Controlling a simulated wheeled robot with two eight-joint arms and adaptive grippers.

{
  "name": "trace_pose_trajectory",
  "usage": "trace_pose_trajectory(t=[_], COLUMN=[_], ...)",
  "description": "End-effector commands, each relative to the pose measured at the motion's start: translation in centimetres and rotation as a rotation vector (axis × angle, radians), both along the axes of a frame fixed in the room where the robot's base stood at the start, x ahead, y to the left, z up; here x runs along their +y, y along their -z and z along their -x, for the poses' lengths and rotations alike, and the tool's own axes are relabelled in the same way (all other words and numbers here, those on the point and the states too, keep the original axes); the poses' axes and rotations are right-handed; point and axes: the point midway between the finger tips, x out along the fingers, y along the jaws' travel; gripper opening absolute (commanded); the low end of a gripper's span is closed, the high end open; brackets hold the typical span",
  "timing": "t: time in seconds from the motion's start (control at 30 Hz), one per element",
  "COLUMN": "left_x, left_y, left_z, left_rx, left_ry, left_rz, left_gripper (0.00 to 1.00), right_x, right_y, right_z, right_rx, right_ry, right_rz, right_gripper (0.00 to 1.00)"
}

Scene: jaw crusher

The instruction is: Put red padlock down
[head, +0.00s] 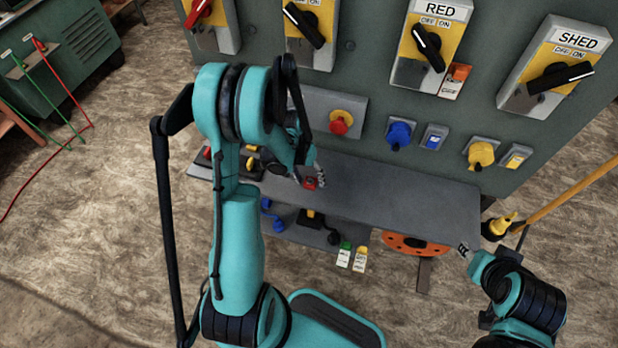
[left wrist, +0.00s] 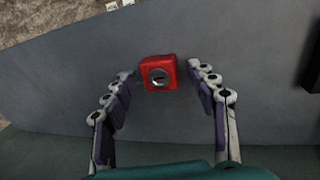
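The red padlock (left wrist: 158,72) sits on the grey shelf, with its round keyhole face toward the left wrist camera.
The grey shelf (head: 410,205) is bare to the right of the padlock. The switch panel (head: 365,45) rises behind it. Dark items lie at the shelf's left end.

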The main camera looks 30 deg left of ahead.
Motion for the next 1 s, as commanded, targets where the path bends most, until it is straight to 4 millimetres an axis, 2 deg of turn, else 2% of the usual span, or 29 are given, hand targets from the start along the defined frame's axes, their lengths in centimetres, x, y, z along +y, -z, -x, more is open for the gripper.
trace_pose_trajectory(t=[0.17, 0.6, 0.8, 0.93, 1.0], left_x=[0.1, 1.9, 2.4, 1.7, 0.7], left_y=[-0.8, -9.7, -11.8, -13.4, -15.0], left_z=[0.0, 0.5, 0.6, 0.7, 1.0], left_rx=[0.000, 0.000, 0.000, -0.019, -0.046], left_ry=[0.000, -0.001, -0.001, 0.007, 0.016], left_rz=[0.000, 0.000, 0.000, -0.018, -0.042], left_gripper=[0.58, 0.58, 0.58, 0.58, 0.58], right_x=[0.0, 0.0, 0.0, 0.0, 0.0], right_y=[-0.6, -4.2, -4.8, -4.8, -4.8], right_z=[0.0, 0.0, 0.0, 0.0, 0.0], right_rx=[0.000, 0.000, 0.000, 0.000, 0.000], right_ry=[0.000, 0.000, 0.000, 0.000, 0.000], right_rz=[0.000, 0.000, 0.000, 0.000, 0.000], right_gripper=[0.40, 0.40, 0.40, 0.40, 0.40])
